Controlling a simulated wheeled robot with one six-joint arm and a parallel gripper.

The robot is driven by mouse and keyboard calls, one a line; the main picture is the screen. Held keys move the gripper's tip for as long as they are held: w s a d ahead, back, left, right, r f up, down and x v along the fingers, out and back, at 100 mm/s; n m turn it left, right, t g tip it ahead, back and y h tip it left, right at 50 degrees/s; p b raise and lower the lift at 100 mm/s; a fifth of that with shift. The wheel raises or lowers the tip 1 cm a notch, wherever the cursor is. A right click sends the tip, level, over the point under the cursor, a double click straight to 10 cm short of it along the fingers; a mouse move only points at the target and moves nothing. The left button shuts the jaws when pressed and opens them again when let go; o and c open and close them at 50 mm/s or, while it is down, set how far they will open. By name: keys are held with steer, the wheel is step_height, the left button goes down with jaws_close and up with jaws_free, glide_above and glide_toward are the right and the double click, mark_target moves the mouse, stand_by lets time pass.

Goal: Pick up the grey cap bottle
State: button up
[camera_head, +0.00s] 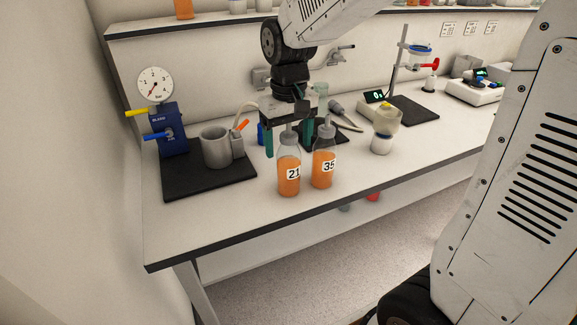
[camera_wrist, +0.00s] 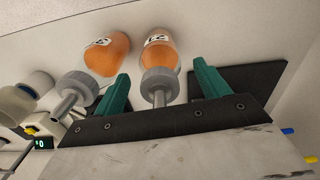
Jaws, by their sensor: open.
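Two clear bottles of orange juice with grey spouted caps stand upright side by side near the bench's front edge. One is labelled 21 (camera_head: 289,176), the other 35 (camera_head: 324,168). My gripper (camera_head: 289,150) points down, open, with its teal fingers on either side of the cap of bottle 21. In the wrist view, bottle 21 (camera_wrist: 160,52) has its grey cap between the fingers of my gripper (camera_wrist: 161,68), with a visible gap. Bottle 35 (camera_wrist: 107,52) stands outside the finger on the left there. I cannot tell whether that finger touches its cap.
A grey mug-shaped vessel (camera_head: 215,147) and a blue gauge stand (camera_head: 168,128) are on a black mat at left. A retort stand (camera_head: 403,62) and scale (camera_head: 474,91) are farther back. The bench front right is clear.

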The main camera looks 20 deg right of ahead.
steer(key=c, duration=1.4)
steer(key=shift+c, duration=0.8)
steer(key=shift+r, duration=0.15)
